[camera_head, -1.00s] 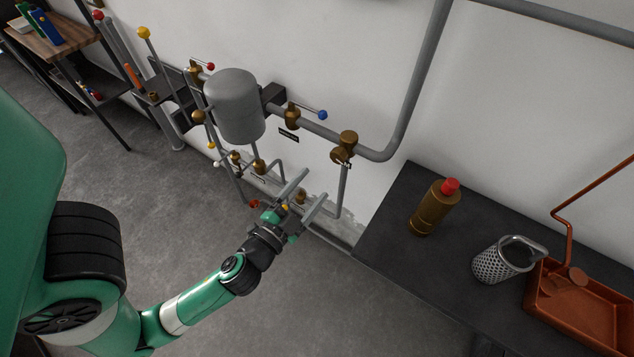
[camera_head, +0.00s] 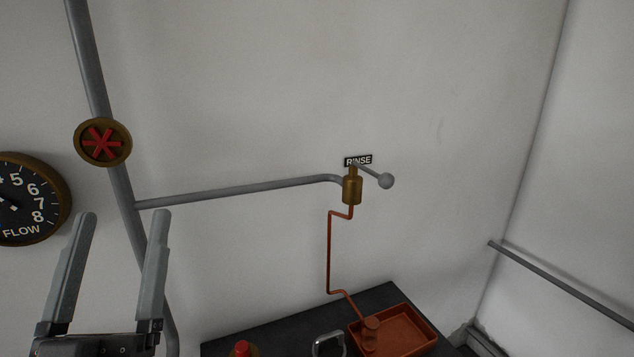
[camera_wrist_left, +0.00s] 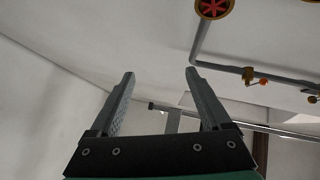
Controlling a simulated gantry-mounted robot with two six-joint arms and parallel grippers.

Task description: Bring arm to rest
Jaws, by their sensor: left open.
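My left gripper (camera_head: 118,265) is at the lower left of the head view, its two grey fingers pointing up and spread apart with nothing between them. It also shows in the left wrist view (camera_wrist_left: 160,85), open and empty, with the wall and pipes beyond it. In the head view the fingers overlap the wall area below a red-handled valve wheel (camera_head: 102,143); I cannot tell how far they are from the wall. The rest of the left arm is below the frame. My right gripper is not in view.
A FLOW gauge (camera_head: 28,200) and a grey pipe (camera_head: 240,190) are on the wall. The pipe leads to a brass RINSE valve (camera_head: 352,190). A dark counter (camera_head: 290,325) holds a copper tray (camera_head: 425,330), a metal handle (camera_head: 328,340) and a red-capped bottle (camera_head: 242,349).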

